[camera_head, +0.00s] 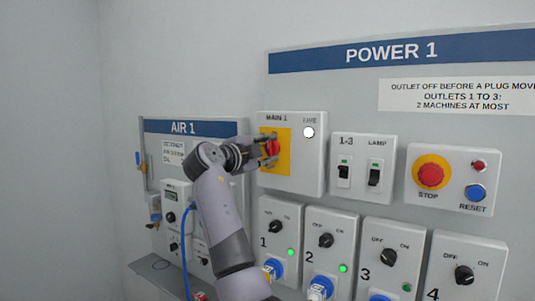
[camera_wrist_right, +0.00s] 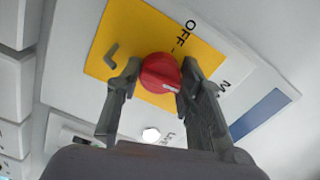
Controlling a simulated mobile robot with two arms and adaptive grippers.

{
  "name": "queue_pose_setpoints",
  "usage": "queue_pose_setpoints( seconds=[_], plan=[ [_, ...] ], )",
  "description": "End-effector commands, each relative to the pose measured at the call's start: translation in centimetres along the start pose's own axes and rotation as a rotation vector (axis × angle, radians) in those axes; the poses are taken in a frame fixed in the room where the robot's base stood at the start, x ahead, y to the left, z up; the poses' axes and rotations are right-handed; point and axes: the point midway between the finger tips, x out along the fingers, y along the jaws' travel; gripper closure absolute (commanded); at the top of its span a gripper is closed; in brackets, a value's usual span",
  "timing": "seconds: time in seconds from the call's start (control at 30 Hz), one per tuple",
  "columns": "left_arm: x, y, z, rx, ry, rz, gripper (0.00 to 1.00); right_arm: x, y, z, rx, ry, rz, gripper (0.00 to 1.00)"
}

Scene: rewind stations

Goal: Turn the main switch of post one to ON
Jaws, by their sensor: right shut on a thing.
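The main switch of post one is a red rotary knob (camera_head: 272,147) on a yellow plate (camera_head: 283,165). The plate is on the grey box labelled MAIN 1 (camera_head: 311,170). My right gripper (camera_head: 269,150) reaches it from the left and is shut on the knob. In the right wrist view the two fingers (camera_wrist_right: 157,77) grip the red knob (camera_wrist_right: 160,71) from both sides. A white mark shows near the knob's lower edge. The word OFF is readable on the yellow plate (camera_wrist_right: 122,35); an ON label cannot be made out. My left gripper is not in view.
The round LIVE lamp (camera_head: 309,132) on the box looks white. To the right are the 1-3 and LAMP switches (camera_head: 362,170) and the red STOP button (camera_head: 431,174). Several outlet boxes sit below, with green lights. The AIR 1 panel (camera_head: 195,127) is behind my arm.

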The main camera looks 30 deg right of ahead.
Motion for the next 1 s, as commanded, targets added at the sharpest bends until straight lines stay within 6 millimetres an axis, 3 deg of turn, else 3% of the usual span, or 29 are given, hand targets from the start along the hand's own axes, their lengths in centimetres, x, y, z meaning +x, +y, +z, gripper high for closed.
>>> queue_pose_setpoints(
  seconds=[0.77, 0.8, 1.0],
  plan=[
    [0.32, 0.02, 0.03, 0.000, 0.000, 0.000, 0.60, -0.02, -0.03, -0.01, 0.107, 0.000, 0.000, 0.93],
    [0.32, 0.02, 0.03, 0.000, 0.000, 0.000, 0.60, -0.02, -0.03, -0.01, 0.107, 0.000, 0.000, 0.64],
    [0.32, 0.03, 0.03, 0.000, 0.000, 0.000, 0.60, -0.01, -0.02, -0.01, 0.105, 0.000, 0.000, 0.51]
  ],
)
